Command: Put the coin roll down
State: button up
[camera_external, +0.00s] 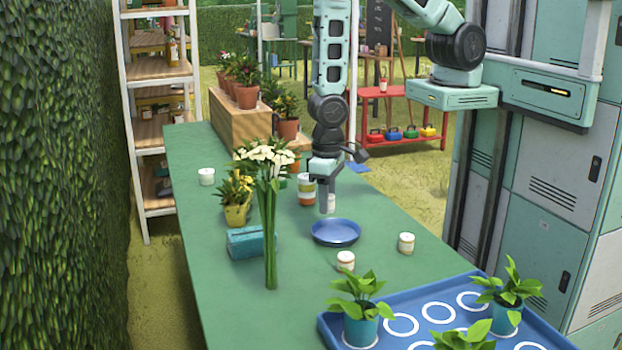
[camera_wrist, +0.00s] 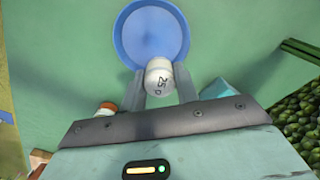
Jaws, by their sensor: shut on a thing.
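The coin roll (camera_wrist: 159,80) is a small white cylinder marked "25" in the wrist view, held between the two fingers of my gripper (camera_wrist: 159,90). In the external view my gripper (camera_external: 326,205) points down above the table, just behind the blue dish (camera_external: 335,232), with the roll (camera_external: 332,203) partly hidden by the fingers. The blue round dish also shows in the wrist view (camera_wrist: 150,30), right beside the held roll, and looks empty. I cannot tell the exact height of the roll above the table.
The green table (camera_external: 230,300) carries white-lidded jars (camera_external: 407,243), (camera_external: 346,261), (camera_external: 206,176) and an orange-labelled jar (camera_external: 306,190). A blue tray (camera_external: 400,300) with potted plants is at front right.

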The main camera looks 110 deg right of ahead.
jog(key=w+a+n+b, duration=0.2)
jog(key=w+a+n, duration=0.1)
jog(key=a, duration=0.9)
notch_tip(320, 180, up, 4)
jog(key=n+b, duration=0.2)
jog(key=n, duration=0.4)
send_over(436, 323)
notch_tip(436, 323, down, 10)
jog(key=shift+r+p, duration=0.1)
jog(key=shift+p, duration=0.7)
jog(key=shift+f, duration=0.2)
jog(key=o, duration=1.1)
jog(key=shift+c, duration=0.2)
jog(key=shift+r, duration=0.2)
